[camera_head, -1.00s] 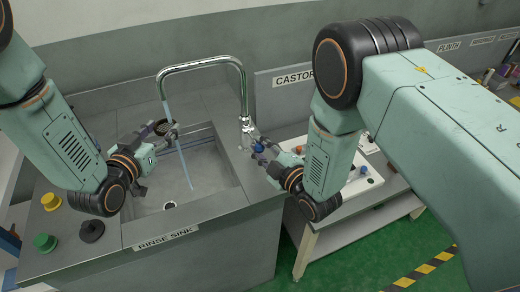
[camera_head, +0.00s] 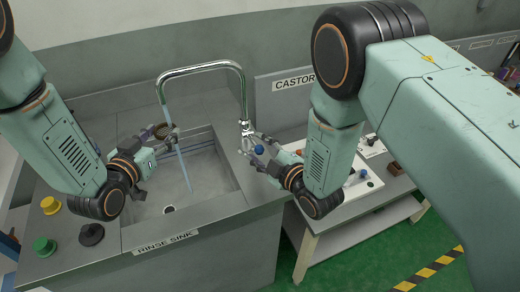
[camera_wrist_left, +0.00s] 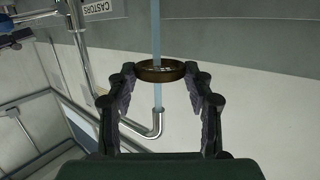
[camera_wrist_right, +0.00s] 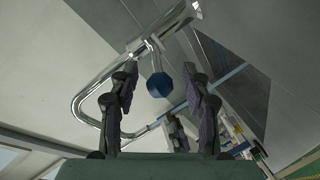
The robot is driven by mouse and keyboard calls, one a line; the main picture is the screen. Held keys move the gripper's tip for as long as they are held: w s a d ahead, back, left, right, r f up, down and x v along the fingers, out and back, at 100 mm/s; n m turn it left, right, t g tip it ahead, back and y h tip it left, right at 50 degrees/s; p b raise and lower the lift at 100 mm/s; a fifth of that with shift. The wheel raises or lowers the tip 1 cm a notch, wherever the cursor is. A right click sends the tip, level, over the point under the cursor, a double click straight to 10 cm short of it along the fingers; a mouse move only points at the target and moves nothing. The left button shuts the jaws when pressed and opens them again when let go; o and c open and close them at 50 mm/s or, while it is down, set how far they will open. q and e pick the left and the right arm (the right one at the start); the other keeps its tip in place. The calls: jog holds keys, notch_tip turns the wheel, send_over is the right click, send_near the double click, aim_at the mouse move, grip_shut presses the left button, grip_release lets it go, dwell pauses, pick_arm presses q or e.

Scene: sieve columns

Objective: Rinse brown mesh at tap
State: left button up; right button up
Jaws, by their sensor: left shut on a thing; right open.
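The brown mesh (camera_head: 160,131) is a small round sieve with a brown rim, held over the sink basin. My left gripper (camera_head: 157,141) is shut on it. In the left wrist view the mesh rim (camera_wrist_left: 160,75) sits between both fingertips, and the water stream (camera_wrist_left: 157,35) meets it and shows again below it. The tap (camera_head: 243,90) is a curved chrome spout with water running. Its lever has a blue knob (camera_head: 259,149). My right gripper (camera_head: 257,151) is open, with its fingers on either side of the blue knob (camera_wrist_right: 160,85); contact is not clear.
The rinse sink (camera_head: 225,192) has a grey rim. Yellow (camera_head: 50,204), green (camera_head: 44,245) and dark (camera_head: 91,234) knobs stand on its left side. A bench with a white tray (camera_head: 352,192) stands to the right, partly hidden by my right arm.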

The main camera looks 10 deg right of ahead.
jog(key=v, duration=1.2)
dwell(0.9)
notch_tip(320, 180, up, 5)
jog(key=w+a, duration=0.2)
jog(key=w+a+f+m, duration=0.1)
jog(key=w+f+m, duration=0.1)
jog(key=m, duration=0.1)
jog(key=w+a+f+m+g, duration=0.1)
jog(key=w+f+m, duration=0.1)
jog(key=w+m, duration=0.1)
jog(key=w+a+f+m+h, duration=0.1)
jog(key=w+f+m, duration=0.2)
jog(key=shift+w+a+g, duration=0.15)
jog(key=shift+a+g, duration=0.1)
jog(key=shift+g, duration=0.15)
dwell(0.3)
